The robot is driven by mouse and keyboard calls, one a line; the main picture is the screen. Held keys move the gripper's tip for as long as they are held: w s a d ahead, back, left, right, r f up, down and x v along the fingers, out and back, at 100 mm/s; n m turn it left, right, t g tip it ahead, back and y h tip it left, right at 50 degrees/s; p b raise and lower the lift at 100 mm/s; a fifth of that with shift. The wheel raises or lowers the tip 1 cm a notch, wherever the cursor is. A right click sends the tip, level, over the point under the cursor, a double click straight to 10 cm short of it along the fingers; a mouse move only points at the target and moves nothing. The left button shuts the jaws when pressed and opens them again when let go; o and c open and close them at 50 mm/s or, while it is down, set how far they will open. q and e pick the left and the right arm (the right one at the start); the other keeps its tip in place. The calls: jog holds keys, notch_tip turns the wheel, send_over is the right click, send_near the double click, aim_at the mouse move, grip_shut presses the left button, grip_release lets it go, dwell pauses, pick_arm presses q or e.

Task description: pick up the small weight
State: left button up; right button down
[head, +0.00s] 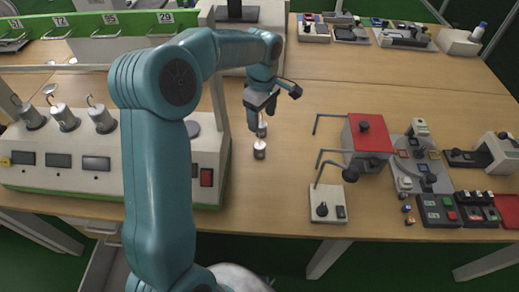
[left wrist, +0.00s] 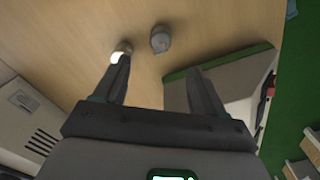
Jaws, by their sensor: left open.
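Two small metallic cylindrical weights stand on the wooden table (head: 270,210) in the head view. The front weight (head: 259,151) is in clear view, and the back weight (head: 262,131) is partly covered by my left gripper (head: 262,114). The left gripper is open and empty, above and close to the back weight. In the left wrist view, the front weight (left wrist: 160,39) is beyond the gap between the fingers. The back weight (left wrist: 121,50) shows at the tip of the left-hand finger, partly hidden. I cannot tell whether they touch. My right gripper is not in view.
A white station with displays and a red switch (head: 206,177) stands left of the weights, carrying several hooked weights (head: 66,118). Table between is clear.

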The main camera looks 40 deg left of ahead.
pick_arm(q)
send_over(261, 146)
jog(key=f, duration=0.6)
jog(key=shift+w+a, duration=0.1)
jog(key=shift+w, duration=0.15)
jog(key=shift+s+f, duration=0.2)
jog(key=shift+f, duration=0.15)
notch_tip(261, 146, down, 5)
jog(key=shift+f, duration=0.1)
grip_shut()
